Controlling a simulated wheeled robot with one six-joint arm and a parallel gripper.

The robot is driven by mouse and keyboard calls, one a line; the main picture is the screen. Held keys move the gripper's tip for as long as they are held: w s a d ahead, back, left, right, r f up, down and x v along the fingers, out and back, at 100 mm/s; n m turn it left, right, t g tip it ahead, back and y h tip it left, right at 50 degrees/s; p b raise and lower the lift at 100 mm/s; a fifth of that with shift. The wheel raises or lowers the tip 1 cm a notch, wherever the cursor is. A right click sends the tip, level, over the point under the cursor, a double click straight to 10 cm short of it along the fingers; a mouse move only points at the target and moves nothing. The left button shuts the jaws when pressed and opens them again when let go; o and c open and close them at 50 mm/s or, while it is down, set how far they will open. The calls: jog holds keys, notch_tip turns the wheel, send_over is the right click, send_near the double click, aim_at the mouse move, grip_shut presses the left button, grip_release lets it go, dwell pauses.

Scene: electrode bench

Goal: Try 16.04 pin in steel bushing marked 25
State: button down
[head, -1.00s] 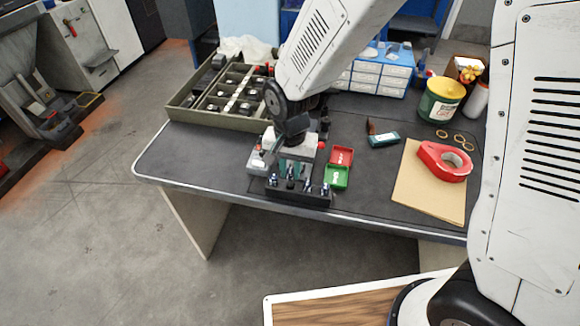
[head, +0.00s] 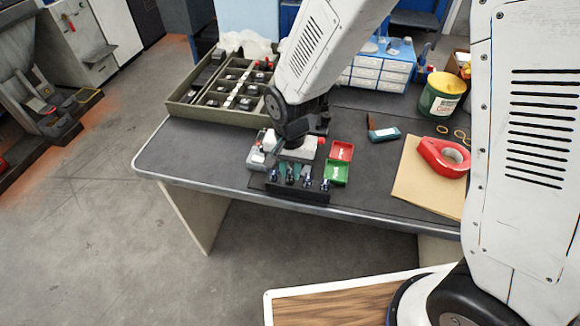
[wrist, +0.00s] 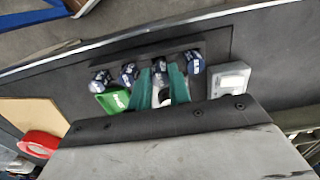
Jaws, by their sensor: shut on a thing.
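A black rack (head: 298,194) near the bench's front edge holds several pins with dark blue, labelled ends; the labels are too small to read. In the wrist view, the rack (wrist: 190,47) shows its pins in a row. My gripper (wrist: 161,75), with teal fingers, is down at the middle of this row. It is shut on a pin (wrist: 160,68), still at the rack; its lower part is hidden. A pale round thing (wrist: 160,98) shows between the fingers; I cannot tell what it is. I cannot make out a steel bushing marked 25.
A compartment tray (head: 217,118) stands at the back left. Paper and red tape (head: 443,158) lie right. The bench's left front is clear.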

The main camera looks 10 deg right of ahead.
jog(key=shift+f, duration=0.65)
jog(key=c, duration=1.2)
grip_release()
jog(key=shift+c, duration=0.2)
